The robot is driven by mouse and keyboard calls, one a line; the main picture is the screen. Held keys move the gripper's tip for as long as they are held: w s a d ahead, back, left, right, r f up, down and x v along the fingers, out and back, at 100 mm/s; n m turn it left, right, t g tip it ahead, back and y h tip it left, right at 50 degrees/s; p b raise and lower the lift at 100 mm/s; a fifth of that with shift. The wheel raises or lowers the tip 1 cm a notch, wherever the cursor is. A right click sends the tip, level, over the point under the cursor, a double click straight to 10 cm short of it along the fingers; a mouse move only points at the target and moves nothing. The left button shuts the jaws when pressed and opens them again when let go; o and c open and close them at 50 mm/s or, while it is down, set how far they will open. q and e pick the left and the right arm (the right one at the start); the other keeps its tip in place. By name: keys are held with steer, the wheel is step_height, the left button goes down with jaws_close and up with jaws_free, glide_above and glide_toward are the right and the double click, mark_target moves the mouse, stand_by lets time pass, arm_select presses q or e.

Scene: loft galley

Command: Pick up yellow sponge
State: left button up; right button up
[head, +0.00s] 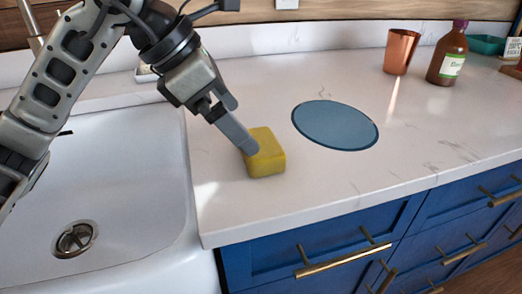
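The yellow sponge (266,158) sits on the white marble counter, just right of the sink. My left gripper (246,146) reaches down from the upper left, and its fingers meet the sponge's upper left side. One finger overlaps the sponge in the picture. The other finger is mostly hidden, so I cannot tell whether the fingers are closed on it. The sponge appears to rest on the counter. My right gripper is not in view.
A white sink (110,190) with a drain lies at the left. A blue round mat (335,125) lies right of the sponge. A copper cup (401,52) and a brown bottle (449,54) stand at the back right. Blue drawers (330,245) are below the counter's front edge.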

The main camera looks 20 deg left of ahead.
mark_target(260, 141)
arm_select(q)
steer(key=x, duration=0.6)
steer(key=shift+d, duration=0.45)
steer(key=c, duration=0.9)
